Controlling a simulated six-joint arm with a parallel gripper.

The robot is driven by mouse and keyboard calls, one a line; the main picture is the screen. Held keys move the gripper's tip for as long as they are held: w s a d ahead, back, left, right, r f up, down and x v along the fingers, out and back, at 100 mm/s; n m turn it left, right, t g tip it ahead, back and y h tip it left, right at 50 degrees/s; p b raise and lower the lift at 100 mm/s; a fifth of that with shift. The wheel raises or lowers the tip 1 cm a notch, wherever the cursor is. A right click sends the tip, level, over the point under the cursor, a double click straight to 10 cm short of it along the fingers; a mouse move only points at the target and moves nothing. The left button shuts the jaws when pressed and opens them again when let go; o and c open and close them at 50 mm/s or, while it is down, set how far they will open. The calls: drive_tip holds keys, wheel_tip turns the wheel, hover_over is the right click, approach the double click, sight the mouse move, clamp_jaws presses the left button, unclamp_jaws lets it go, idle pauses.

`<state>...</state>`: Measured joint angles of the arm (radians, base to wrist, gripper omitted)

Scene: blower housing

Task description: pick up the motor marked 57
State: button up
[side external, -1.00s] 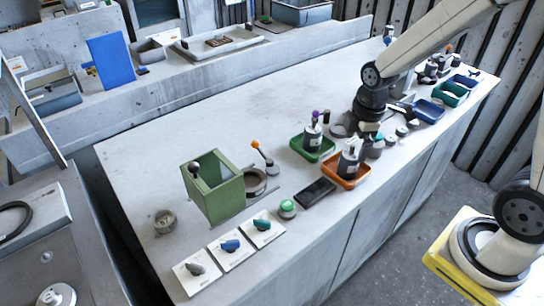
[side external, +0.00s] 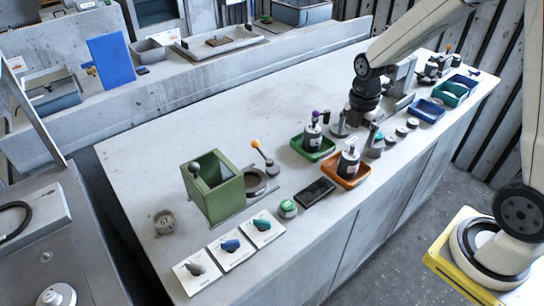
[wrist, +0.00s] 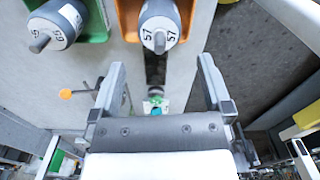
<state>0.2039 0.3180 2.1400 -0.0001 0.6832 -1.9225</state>
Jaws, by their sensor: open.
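The motor marked 57 (wrist: 159,26) is a pale grey cylinder with a dark grey shaft and a white label. It stands in the orange tray (wrist: 129,22); the side view also shows this motor (side external: 348,163). My gripper (wrist: 162,66) is open and empty, with its two fingers apart. In the wrist view the motor lies beyond the fingertips, not between them. A similar motor (wrist: 58,24) stands in the green tray (wrist: 97,22); its number is hard to read at this angle.
A dark flat slab (side external: 315,192) and a green button (side external: 288,208) lie near the orange tray. A green open box (side external: 214,188) and an orange-knobbed lever (side external: 262,153) stand to the left. Small round parts and blue trays (side external: 427,111) line the right side. The bench's back middle is clear.

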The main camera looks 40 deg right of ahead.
sight(351, 154)
drive_tip(key=shift+f, duration=1.05)
drive_tip(key=shift+f, duration=2.6)
clamp_jaws()
